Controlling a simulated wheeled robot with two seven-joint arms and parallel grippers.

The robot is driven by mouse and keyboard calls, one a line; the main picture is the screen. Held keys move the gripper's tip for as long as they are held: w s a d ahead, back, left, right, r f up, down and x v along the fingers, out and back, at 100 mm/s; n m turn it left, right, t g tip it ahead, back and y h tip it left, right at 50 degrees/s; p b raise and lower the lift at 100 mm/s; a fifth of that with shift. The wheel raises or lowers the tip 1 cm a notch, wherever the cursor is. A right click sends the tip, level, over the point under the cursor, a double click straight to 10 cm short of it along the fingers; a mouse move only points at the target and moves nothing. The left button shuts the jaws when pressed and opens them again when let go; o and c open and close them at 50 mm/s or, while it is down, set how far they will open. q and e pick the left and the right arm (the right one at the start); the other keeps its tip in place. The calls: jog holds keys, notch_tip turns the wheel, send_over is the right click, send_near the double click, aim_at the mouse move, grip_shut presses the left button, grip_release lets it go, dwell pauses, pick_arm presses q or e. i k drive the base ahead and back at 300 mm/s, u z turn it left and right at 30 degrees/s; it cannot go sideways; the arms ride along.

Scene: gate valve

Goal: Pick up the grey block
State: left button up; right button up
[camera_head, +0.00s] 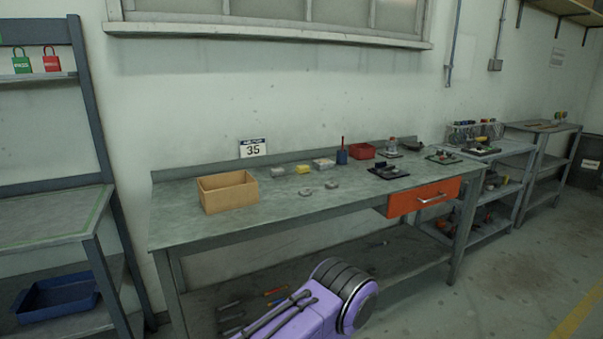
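A small grey block (278,171) lies on the workbench (290,215), towards its back edge. It is right of an open wooden box (228,192) and just left of a yellow block (303,169). It is small in the picture, so its fine shape is hard to tell. Neither of my grippers is in view. A purple link at the bottom middle looks like part of my own arm, and no fingers show on it.
Two grey round pieces (305,191) lie in front of the blocks. A pale box (323,163), blue cup (342,157) and red bin (362,151) stand to the right. An orange drawer (424,196) hangs under the bench. The bench's front strip is mostly clear.

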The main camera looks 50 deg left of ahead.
aim_at(275, 172)
jog(key=i, duration=2.45)
jog(key=u, duration=3.05)
